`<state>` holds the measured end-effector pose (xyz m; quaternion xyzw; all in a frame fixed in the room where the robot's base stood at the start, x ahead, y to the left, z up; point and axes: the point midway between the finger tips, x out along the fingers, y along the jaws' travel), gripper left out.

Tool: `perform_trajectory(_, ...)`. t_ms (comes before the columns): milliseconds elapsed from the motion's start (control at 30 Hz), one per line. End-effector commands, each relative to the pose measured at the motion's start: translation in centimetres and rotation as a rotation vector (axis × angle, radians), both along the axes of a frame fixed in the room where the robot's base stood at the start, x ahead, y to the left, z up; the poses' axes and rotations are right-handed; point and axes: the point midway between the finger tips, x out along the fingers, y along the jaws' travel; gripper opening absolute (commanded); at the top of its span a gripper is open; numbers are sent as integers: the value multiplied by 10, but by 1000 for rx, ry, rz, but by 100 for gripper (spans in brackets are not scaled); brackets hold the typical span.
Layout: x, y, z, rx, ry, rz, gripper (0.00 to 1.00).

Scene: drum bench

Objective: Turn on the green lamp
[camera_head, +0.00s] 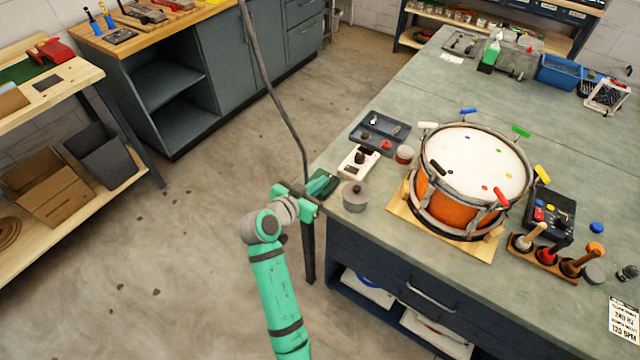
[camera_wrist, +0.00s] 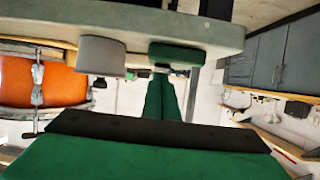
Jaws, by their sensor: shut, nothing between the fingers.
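The green lamp's base (camera_head: 323,184) sits at the left corner of the bench. A thin dark pole (camera_head: 272,85) rises from beside it and leaves the top of the head view; no lamp head shows. In the wrist view, which is upside down, the green base (camera_wrist: 181,54) is a rounded block at the bench edge, just beyond my fingers. I cannot make out a switch on it. My gripper (camera_wrist: 163,78) is shut and empty, its green fingers together, pointing at the base. In the head view my gripper (camera_head: 309,204) is beside the base; whether they touch is unclear.
A grey lidded pot (camera_head: 355,196) stands right of the base; it also shows in the wrist view (camera_wrist: 101,56). A white switch box (camera_head: 358,162), a grey tray (camera_head: 379,133) and an orange drum (camera_head: 452,207) are farther along the bench (camera_head: 415,95). Floor left of the bench is clear.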

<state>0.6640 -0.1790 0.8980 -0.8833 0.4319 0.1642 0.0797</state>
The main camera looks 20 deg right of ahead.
Motion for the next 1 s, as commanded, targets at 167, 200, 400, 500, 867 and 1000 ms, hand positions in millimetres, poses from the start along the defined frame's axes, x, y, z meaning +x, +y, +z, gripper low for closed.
perform_trajectory(167, 0, 0, 8, 0, -2, -1, 0)
perform_trajectory(200, 0, 0, 9, 0, -2, -1, 0)
perform_trajectory(400, 0, 0, 10, 0, -1, 0, 0)
perform_trajectory(500, 0, 0, 10, 0, -1, 0, 0)
perform_trajectory(867, -2, 2, 49, 1, -8, -3, 0)
perform_trajectory(1000, -19, 24, 53, 0, -1, 2, 0)
